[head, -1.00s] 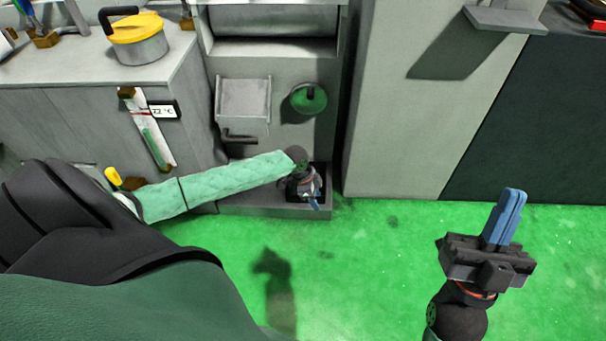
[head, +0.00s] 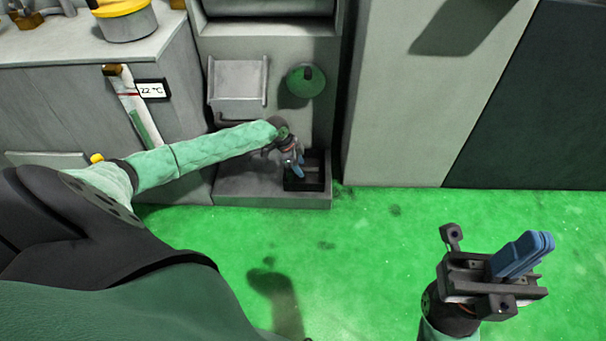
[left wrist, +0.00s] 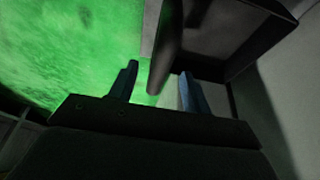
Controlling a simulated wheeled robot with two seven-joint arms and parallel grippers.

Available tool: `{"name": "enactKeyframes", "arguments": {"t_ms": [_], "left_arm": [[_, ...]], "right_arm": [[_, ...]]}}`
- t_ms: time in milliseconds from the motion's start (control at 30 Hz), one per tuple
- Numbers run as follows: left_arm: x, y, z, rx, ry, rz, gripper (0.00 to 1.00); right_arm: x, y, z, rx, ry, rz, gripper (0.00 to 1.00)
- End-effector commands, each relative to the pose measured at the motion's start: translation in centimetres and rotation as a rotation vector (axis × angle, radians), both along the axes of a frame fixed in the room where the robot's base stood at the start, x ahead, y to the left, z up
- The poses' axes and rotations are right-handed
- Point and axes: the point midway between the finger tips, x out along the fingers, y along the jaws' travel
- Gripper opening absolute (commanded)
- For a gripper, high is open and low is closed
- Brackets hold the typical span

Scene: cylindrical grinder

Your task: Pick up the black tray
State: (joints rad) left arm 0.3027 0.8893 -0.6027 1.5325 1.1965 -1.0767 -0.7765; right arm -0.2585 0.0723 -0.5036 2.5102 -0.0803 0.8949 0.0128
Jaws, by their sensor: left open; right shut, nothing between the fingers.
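The black tray (head: 317,176) is a small, dark, open square box on the grey ledge at the foot of the machine. My left gripper (head: 297,172) is open at the tray's left side in the head view, hiding part of it. In the left wrist view the tray (left wrist: 215,48) fills the upper right, and its near wall reaches towards the gap between my open blue fingers (left wrist: 160,88). I cannot tell whether they touch it. My right gripper (head: 528,252) is shut and empty over the green floor, far from the tray.
The grey ledge (head: 240,190) surrounds the tray, with the machine's wall behind. A green round knob (head: 306,81) and a grey hinged box (head: 237,82) are above. A grey cabinet (head: 400,110) stands to the right. The green floor (head: 370,260) in front is clear.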

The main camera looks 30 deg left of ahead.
Motion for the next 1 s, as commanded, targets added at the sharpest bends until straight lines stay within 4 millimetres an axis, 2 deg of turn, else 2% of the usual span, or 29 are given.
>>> {"name": "enactKeyframes", "arguments": {"t_ms": [33, 167, 433, 467, 700, 1000], "left_arm": [[0.2, -0.4, -1.2, -0.001, 0.000, 0.000, 0.49], [0.5, -0.9, -2.6, -0.001, 0.002, 0.000, 0.49], [0.7, -1.1, -2.8, 0.000, 0.000, 0.000, 0.49], [0.7, -1.1, -2.8, 0.000, 0.000, 0.000, 0.47], [0.7, -1.1, -2.8, 0.000, 0.000, 0.000, 0.00], [0.7, -1.1, -2.8, 0.000, 0.000, 0.000, 0.00]], "right_arm": [[0.0, 0.1, -1.0, -0.008, 0.002, -0.002, 0.00], [0.1, 0.3, -1.5, -0.022, 0.007, -0.008, 0.00], [0.2, 0.4, -1.6, -0.028, 0.013, -0.010, 0.00], [0.2, 0.4, -1.6, -0.028, 0.013, -0.010, 0.00], [0.1, 0.4, -1.6, -0.027, 0.011, -0.010, 0.00], [0.1, 0.4, -1.5, -0.027, 0.009, -0.009, 0.00]]}}
